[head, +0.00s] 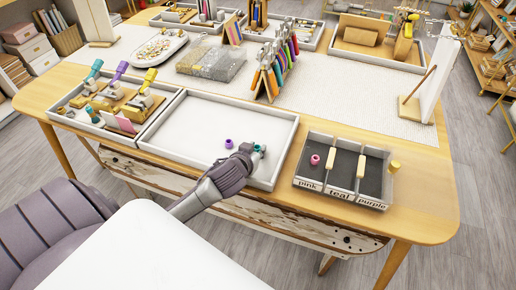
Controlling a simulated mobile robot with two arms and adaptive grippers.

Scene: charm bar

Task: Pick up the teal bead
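The teal bead (260,148) shows at the tips of my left gripper (254,151), inside the white tray (283,119) near its right side. The gripper reaches in from the lower left and partly hides the bead. The fingers are too small and overlapped to tell whether they are closed on it. A purple bead (229,144) stands just left of the gripper in the same tray. The dark sorting tray (342,187), labelled pink, teal and purple, lies to the right. A pink bead (315,160) is in its pink compartment. My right gripper is not in view.
Two cream-handled dividers (361,165) rise from the sorting tray. A yellow bead-like cylinder (394,166) is at its right edge. A tray of stamps or tools (115,104) adjoins the white tray on the left. A plier rack (272,72) stands behind. The white tray's left half is clear.

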